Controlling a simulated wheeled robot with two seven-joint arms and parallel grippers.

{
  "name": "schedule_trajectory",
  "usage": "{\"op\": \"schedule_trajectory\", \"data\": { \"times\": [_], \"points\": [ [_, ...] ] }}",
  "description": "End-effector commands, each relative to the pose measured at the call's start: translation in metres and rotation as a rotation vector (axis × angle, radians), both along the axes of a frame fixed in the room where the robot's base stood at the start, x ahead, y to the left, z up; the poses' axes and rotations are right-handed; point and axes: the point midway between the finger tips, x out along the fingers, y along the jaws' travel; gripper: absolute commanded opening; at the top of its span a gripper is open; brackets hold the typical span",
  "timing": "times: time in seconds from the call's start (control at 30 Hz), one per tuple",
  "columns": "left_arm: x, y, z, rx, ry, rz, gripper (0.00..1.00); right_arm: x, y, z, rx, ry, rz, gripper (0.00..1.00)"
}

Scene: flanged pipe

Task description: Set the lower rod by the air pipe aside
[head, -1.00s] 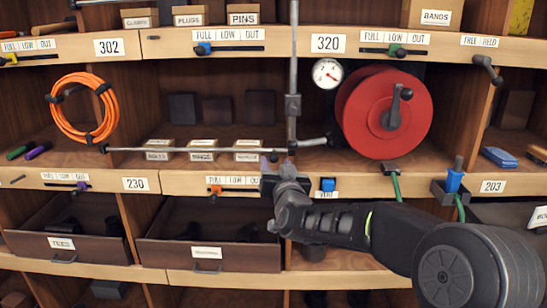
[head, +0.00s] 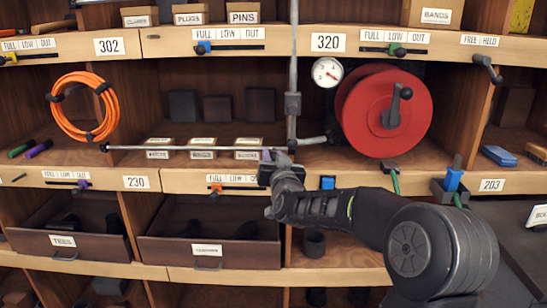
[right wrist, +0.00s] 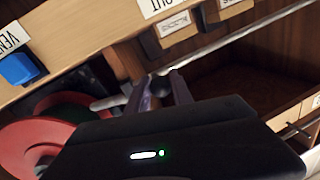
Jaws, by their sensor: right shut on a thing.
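The lower rod (head: 190,148) is thin, grey and level, running across the front of the middle bay. Its right end is at the foot of the upright air pipe (head: 293,70). My right gripper (head: 274,157) is shut on the rod near that end. In the right wrist view the two fingers (right wrist: 158,92) close around the rod's end, and the rod (right wrist: 240,35) runs off to the upper right. Whether the rod still touches a holder at its left end cannot be told. My left gripper is not in view.
Small labelled boxes (head: 202,148) stand just behind the rod. A red reel (head: 382,112) and a round gauge (head: 327,72) are to the right. An orange hose coil (head: 83,107) hangs at left.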

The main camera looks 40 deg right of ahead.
Motion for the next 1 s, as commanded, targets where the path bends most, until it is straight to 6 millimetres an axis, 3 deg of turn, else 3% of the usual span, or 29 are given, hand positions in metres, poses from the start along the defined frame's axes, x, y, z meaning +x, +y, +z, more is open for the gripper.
{"op": "schedule_trajectory", "data": {
  "times": [0.23,1.0],
  "points": [
    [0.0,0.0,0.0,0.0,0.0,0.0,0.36,-0.0001,0.0,0.0,0.0,0.0,0.0,0.0],
    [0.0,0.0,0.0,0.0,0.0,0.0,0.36,0.0,0.0002,-0.0002,0.0,0.0,0.0,0.0]
  ]
}}
